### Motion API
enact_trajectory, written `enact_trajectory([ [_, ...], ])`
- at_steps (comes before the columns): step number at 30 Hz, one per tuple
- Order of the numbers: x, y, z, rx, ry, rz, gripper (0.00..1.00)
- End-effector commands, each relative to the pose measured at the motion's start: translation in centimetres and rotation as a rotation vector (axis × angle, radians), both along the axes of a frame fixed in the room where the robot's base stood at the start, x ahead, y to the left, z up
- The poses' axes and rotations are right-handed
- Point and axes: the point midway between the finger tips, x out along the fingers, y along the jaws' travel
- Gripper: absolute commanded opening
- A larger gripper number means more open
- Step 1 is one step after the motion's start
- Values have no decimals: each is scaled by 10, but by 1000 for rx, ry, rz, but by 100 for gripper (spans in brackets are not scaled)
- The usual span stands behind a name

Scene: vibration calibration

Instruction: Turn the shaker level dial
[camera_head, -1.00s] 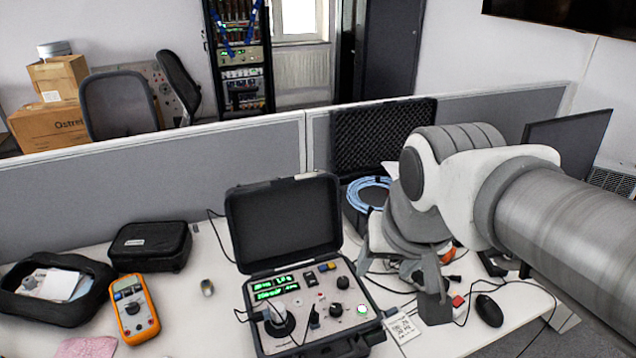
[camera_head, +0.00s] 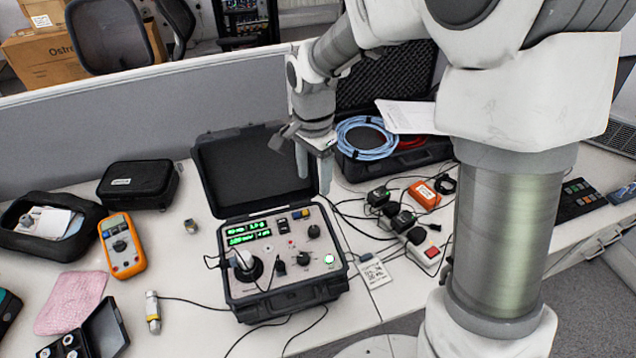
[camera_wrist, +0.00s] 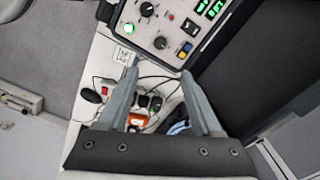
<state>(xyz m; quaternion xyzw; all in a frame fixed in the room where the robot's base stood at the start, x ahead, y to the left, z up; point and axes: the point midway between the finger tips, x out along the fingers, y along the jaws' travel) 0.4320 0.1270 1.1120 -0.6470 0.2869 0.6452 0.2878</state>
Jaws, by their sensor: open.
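The shaker unit is a black open case (camera_head: 232,290) with a grey panel, green displays and a round shaker head at its left. Two black knobs stand on the panel's right half: a front knob (camera_head: 304,258) beside a green-lit button (camera_head: 329,259), and a back knob (camera_head: 314,231). Their labels are too small to read, so I cannot tell which is the level dial. In the wrist view the back knob (camera_wrist: 160,42) and front knob (camera_wrist: 147,9) lie beyond the fingertips. My gripper (camera_head: 313,184) is open and empty, pointing down above the panel's back right, apart from the knobs.
The raised case lid (camera_head: 240,170) stands just left of my gripper. Black adapters (camera_head: 390,212), a power strip (camera_head: 423,250) and cables lie to the right. An orange multimeter (camera_head: 121,245) is at the left. A blue cable coil (camera_head: 366,138) sits behind.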

Motion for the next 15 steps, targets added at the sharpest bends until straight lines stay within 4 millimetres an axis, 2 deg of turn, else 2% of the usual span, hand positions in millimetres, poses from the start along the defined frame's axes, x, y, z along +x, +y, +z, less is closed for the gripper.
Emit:
enact_trajectory([
  [5, 1, 2, -14, 0, 6, -8, 67],
  [15, -1, 1, -83, -1, 10, -6, 67],
])
